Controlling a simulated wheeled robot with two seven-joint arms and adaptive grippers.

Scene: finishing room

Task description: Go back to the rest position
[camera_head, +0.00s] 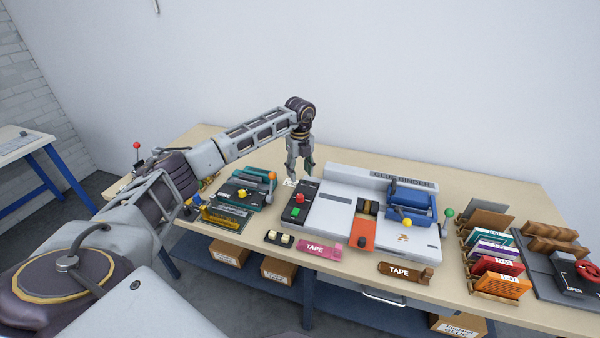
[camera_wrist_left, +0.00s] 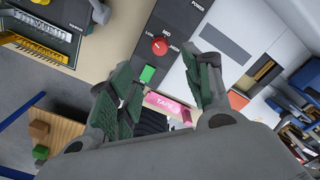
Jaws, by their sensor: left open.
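My left gripper (camera_head: 299,172) points down above the back left part of the glue binder (camera_head: 330,215), just behind its control panel (camera_head: 300,203). In the left wrist view its two green-padded fingers (camera_wrist_left: 165,95) are spread apart with nothing held between them. The panel's red knob (camera_wrist_left: 159,46) and green button (camera_wrist_left: 148,74) show past the fingers there. A pink tape roll (camera_head: 320,250) lies in front of the binder and also shows between the fingers in the wrist view. My right gripper is in neither view.
A teal machine with a yellow knob (camera_head: 242,194) stands left of the binder. A brown tape piece (camera_head: 404,272) lies near the table's (camera_head: 460,300) front edge. Colourful booklets stand in a rack (camera_head: 487,290) at right, beside a dark press (camera_head: 560,285). A white wall closes the back.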

